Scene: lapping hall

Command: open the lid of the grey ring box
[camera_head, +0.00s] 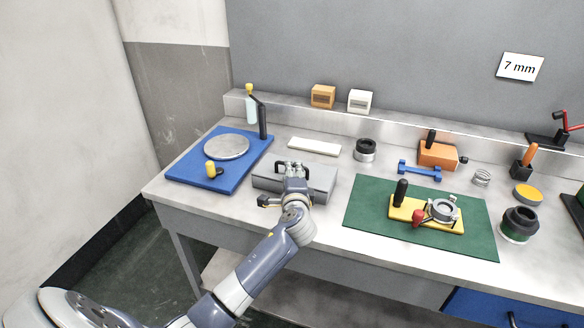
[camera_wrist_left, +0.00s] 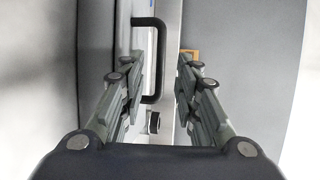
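The grey ring box (camera_head: 264,178) stands on the steel bench, left of the green mat, and its lid looks closed. My left gripper (camera_head: 291,168) is at the top of the box, over its middle, and partly hides it. In the left wrist view, the two fingers of my left gripper (camera_wrist_left: 163,85) are apart. A black bar handle (camera_wrist_left: 159,60) shows between them, nearer the left finger. I cannot tell whether a finger touches it. My right gripper is not in view.
A blue board (camera_head: 187,170) with a round metal plate (camera_head: 227,147) lies left of the box. A white bar (camera_head: 314,147) and a dark-topped ring (camera_head: 365,149) are behind it. The green mat (camera_head: 361,211) to the right bears a yellow fixture (camera_head: 447,219).

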